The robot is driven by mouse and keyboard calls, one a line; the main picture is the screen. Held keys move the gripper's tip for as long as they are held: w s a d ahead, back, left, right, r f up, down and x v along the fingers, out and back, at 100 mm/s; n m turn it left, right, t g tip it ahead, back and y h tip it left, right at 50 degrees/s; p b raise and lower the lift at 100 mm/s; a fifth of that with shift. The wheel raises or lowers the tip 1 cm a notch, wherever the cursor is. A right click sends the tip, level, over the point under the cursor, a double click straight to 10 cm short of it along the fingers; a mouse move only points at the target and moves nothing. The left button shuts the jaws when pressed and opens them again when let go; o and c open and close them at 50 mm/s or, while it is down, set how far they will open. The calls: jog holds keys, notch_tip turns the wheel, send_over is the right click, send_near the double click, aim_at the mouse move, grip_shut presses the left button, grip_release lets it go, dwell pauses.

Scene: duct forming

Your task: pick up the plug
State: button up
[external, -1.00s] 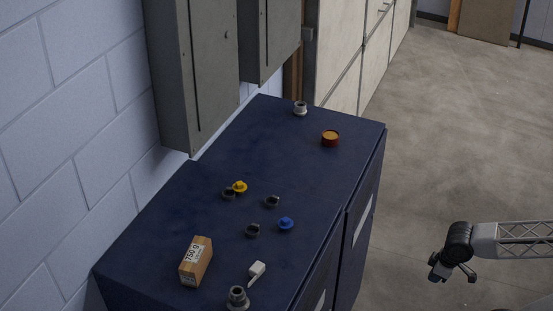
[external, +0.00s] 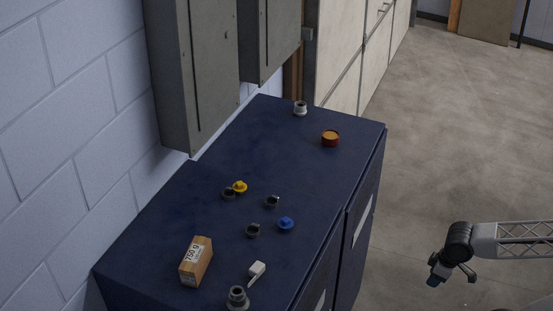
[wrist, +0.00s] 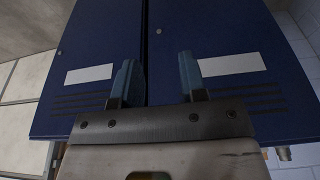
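Several small parts lie on the dark blue cabinet top. A small white piece with a thin tail (external: 257,269) lies near its front, a blue flanged cap (external: 286,224) near the middle, and a yellow flanged cap (external: 239,187) further left. I cannot tell for sure which of these is the plug. My gripper (external: 452,272) hangs to the right of the cabinet, well apart from all the parts. In the wrist view my gripper (wrist: 158,75) has its two blue-grey fingers spread with nothing between them, facing the cabinet's blue doors.
The cabinet top (external: 180,223) also holds a cardboard box (external: 196,262), an orange-red round tin (external: 330,138), grey fittings (external: 237,298), (external: 300,108) and several dark rings (external: 272,201). Grey wall boxes (external: 195,75) overhang the left back edge. Open floor lies to the right.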

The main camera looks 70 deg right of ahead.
jog(key=o, duration=0.5)
jog(key=shift+o, duration=0.2)
jog(key=shift+r, duration=0.15)
